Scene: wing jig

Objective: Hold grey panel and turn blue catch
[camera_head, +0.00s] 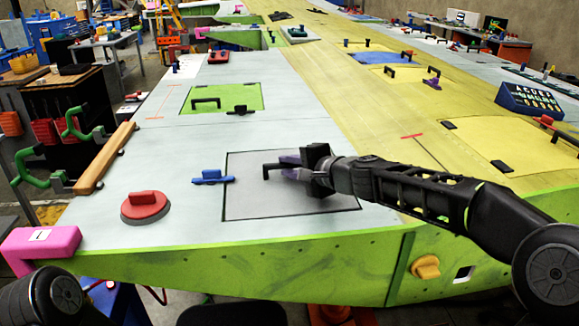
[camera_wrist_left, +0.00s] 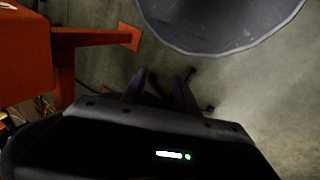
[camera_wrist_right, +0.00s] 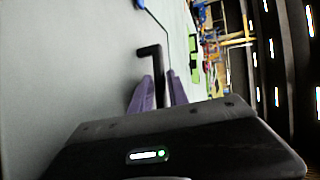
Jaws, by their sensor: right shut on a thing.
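The grey panel (camera_head: 245,198) lies in the pale wing skin, framed by a dark outline. My right gripper (camera_head: 279,168) is over it, shut on its black bar handle (camera_head: 270,168). In the right wrist view the handle (camera_wrist_right: 150,62) runs between the purple fingers (camera_wrist_right: 157,92). The blue catch (camera_head: 212,177) sits at the panel's left edge, with its bar lying left to right. A bit of the catch (camera_wrist_right: 139,4) shows at the top of the right wrist view. My left gripper (camera_wrist_left: 160,85) is open and empty above the floor, away from the wing.
A red round knob (camera_head: 145,206) stands left of the panel, and a pink block (camera_head: 42,245) caps the near left corner. A green panel (camera_head: 222,98) with a black handle and catch lies beyond. A wooden rail (camera_head: 105,158) runs along the left edge.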

